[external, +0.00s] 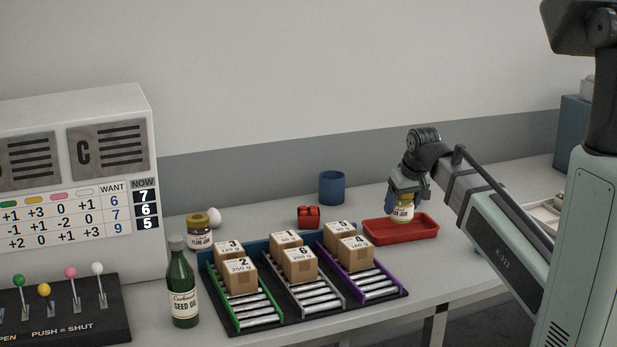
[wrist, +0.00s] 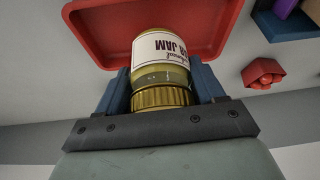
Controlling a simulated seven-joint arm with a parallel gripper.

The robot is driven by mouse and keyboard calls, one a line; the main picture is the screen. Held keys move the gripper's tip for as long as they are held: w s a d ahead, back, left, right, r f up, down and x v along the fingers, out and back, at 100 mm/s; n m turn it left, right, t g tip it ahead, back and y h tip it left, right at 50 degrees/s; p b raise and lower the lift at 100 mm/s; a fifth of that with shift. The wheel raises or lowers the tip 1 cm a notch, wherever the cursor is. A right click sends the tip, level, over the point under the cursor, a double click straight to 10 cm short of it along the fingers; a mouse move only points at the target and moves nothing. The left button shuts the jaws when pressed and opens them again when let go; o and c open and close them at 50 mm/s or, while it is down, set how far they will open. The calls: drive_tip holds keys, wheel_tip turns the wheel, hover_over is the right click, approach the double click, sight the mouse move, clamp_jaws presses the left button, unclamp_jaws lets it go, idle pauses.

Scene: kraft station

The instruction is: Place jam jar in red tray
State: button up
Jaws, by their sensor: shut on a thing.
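My gripper (external: 403,204) is shut on a jam jar (external: 404,213) with a cream label and a yellowish lid. The jar is upright, at the back of the red tray (external: 410,236). I cannot tell whether its base touches the tray floor. In the wrist view the jar (wrist: 160,58) sits between the blue fingers of my gripper (wrist: 165,90), its gold lid toward the palm and part of the word JAM readable. The red tray (wrist: 95,30) lies beyond the jar there and holds nothing else that I can see.
A second jar, labelled plum jam (external: 199,236), stands left by a white egg-like object (external: 214,216). A green oil bottle (external: 182,290) and a rack of cardboard boxes (external: 300,265) stand in front. A blue cup (external: 331,188) and red object (external: 308,217) are left of the tray.

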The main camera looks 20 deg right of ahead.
sight(403, 215)
drive_tip(key=shift+f, duration=1.7)
drive_tip(key=shift+f, duration=0.1)
drive_tip(key=o, duration=1.3)
drive_tip(key=shift+o, duration=0.2)
drive_tip(key=v, duration=1.2)
